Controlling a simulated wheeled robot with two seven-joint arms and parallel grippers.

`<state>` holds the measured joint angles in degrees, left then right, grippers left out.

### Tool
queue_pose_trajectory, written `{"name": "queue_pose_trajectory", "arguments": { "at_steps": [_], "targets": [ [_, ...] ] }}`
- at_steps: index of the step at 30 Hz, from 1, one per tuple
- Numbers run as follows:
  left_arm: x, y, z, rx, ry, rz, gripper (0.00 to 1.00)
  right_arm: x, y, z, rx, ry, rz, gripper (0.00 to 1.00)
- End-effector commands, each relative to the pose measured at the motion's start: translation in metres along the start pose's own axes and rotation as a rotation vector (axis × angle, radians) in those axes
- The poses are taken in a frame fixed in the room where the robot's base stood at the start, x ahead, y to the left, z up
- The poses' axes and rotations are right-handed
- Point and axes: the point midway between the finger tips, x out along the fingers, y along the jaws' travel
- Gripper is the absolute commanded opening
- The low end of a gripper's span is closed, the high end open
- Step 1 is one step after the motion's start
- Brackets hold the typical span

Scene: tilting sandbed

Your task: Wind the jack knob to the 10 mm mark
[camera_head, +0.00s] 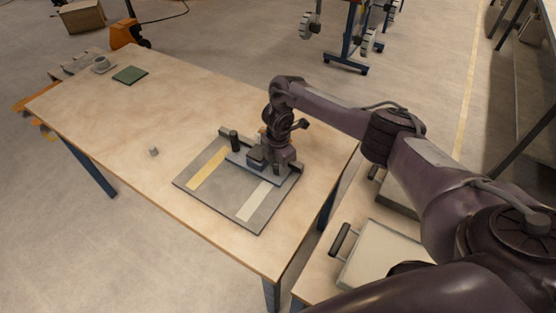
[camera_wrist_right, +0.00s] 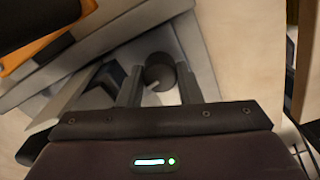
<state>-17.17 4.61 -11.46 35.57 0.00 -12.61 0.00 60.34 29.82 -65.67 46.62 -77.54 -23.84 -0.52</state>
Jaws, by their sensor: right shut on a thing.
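The grey tilting bed (camera_head: 222,195) lies flat on the wooden table, with a yellow strip on its left and a whitish strip on its right. My right gripper (camera_head: 272,158) reaches down over the bed's back edge. In the right wrist view, the fingers of my right gripper (camera_wrist_right: 159,88) are shut on a dark round knob (camera_wrist_right: 160,68), one on each side. A small pale mark shows low on the knob. In the head view my gripper hides the knob. I cannot read any millimetre scale. My left gripper is not in view.
A dark upright post (camera_head: 234,140) stands close left of my right gripper. A small grey cube (camera_head: 153,151) lies on the table (camera_head: 110,150) to the left. The table's left half is mostly clear.

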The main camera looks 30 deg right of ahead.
Motion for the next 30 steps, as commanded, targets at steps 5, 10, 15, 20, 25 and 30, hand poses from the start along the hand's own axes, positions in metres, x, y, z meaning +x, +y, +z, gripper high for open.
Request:
{"name": "queue_pose_trajectory", "arguments": {
  "at_steps": [5,10,15,20,25,30],
  "targets": [
    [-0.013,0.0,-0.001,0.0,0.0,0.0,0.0,-0.003,0.0,0.0,0.146,0.0,0.0,0.09],
    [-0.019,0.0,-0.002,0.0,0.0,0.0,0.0,-0.002,0.0,0.0,0.256,0.001,-0.001,0.09],
    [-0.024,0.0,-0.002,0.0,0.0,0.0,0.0,-0.002,0.001,0.0,0.334,0.0,0.001,0.09],
    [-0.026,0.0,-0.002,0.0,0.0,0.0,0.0,-0.001,0.0,0.0,0.374,0.0,0.001,0.09],
    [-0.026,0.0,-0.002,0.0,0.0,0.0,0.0,0.0,0.0,0.0,0.39,0.0,0.001,0.09],
    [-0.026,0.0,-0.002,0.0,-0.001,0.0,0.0,0.0,0.001,0.0,0.392,0.0,0.001,0.09]
  ]
}}
